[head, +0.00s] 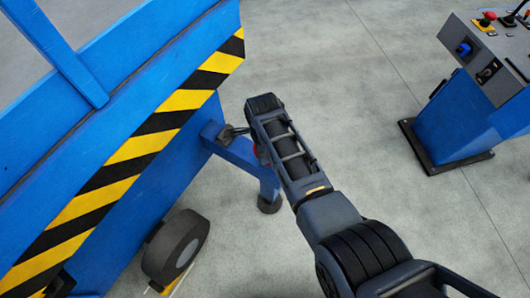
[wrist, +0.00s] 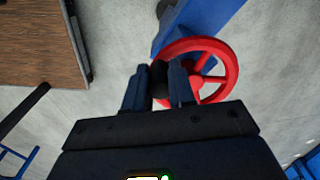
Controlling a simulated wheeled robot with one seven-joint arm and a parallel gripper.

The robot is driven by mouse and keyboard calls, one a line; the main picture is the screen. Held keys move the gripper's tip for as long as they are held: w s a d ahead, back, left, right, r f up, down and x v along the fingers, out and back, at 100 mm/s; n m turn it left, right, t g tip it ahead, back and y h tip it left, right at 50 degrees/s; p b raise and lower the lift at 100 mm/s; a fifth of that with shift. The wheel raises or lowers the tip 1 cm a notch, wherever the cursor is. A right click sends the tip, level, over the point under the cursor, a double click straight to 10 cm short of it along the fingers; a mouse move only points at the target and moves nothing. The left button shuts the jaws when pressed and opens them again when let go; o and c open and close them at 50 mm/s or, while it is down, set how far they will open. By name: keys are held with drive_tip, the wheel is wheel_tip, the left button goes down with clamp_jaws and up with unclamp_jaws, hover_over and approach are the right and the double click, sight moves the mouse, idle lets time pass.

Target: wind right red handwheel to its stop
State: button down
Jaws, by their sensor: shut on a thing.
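The red handwheel (wrist: 233,72) shows in the wrist view, just ahead of my gripper (wrist: 160,75), beside a blue beam (wrist: 205,22). My gripper's two dark fingers are closed on a black handle (wrist: 160,92) at the wheel's left rim. The fingers and palm hide part of the rim's left and lower side. In the head view only a sliver of red (head: 256,151) shows beside my arm.
A blue machine with a yellow-and-black striped edge (head: 150,140) fills the left of the head view. Its wheel (head: 176,246) and an outrigger foot (head: 269,204) stand on the floor. A blue control console (head: 463,115) stands at the right. Bare concrete lies between them.

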drive_tip(key=shift+w+r, duration=0.1)
drive_tip(key=shift+w, duration=0.05)
drive_tip(key=c, duration=0.9)
unclamp_jaws()
drive_tip(key=shift+c, duration=0.2)
wheel_tip(320, 180, up, 8)
drive_tip(key=shift+f+p, duration=0.15)
drive_tip(key=shift+p, duration=0.2)
